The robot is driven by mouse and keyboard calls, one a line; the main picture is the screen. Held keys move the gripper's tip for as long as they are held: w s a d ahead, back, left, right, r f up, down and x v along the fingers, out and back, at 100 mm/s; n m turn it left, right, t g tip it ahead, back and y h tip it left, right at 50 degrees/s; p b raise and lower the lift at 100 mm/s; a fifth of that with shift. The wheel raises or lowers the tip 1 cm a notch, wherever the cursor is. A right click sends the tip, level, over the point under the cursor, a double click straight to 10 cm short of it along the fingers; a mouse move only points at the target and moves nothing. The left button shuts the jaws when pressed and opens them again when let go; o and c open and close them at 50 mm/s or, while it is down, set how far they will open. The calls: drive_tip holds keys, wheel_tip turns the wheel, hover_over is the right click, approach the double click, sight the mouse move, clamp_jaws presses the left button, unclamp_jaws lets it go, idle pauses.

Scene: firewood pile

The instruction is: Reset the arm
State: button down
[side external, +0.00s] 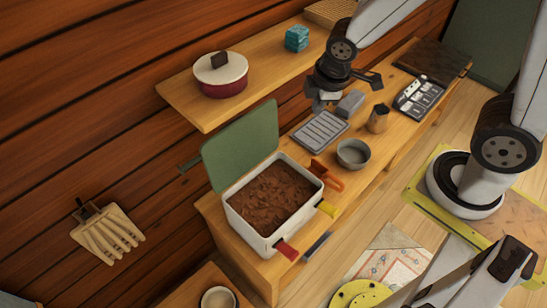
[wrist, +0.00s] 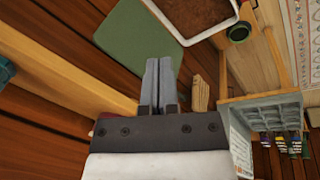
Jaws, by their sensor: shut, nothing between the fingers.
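My gripper (side external: 320,103) is in the side external view, in front of the wall shelf and above the back of the workbench. In the wrist view its two grey fingers (wrist: 160,84) are side by side and shut, with nothing between them. My arm reaches down to it from the top right. The gripper looks clear of the bench, but its exact height over the grey items below cannot be told.
A white box of soil (side external: 261,233) with a raised green lid (side external: 241,145) stands on the bench (side external: 381,151). A slotted grey tray (side external: 320,131), a grey bowl (side external: 353,153) and a brown jug (side external: 378,119) are near my gripper. A red pot (side external: 221,84) and teal block (side external: 297,38) sit on the shelf (side external: 186,97).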

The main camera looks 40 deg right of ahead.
drive_tip(key=s+d+m, duration=0.1)
drive_tip(key=m, duration=0.2)
drive_tip(key=s+d+m, duration=0.1)
drive_tip(key=m, duration=0.3)
drive_tip(key=s+d+m, duration=0.1)
drive_tip(key=m, duration=0.2)
drive_tip(key=shift+s+r+m+y, duration=0.25)
drive_tip(key=shift+m+y, duration=0.15)
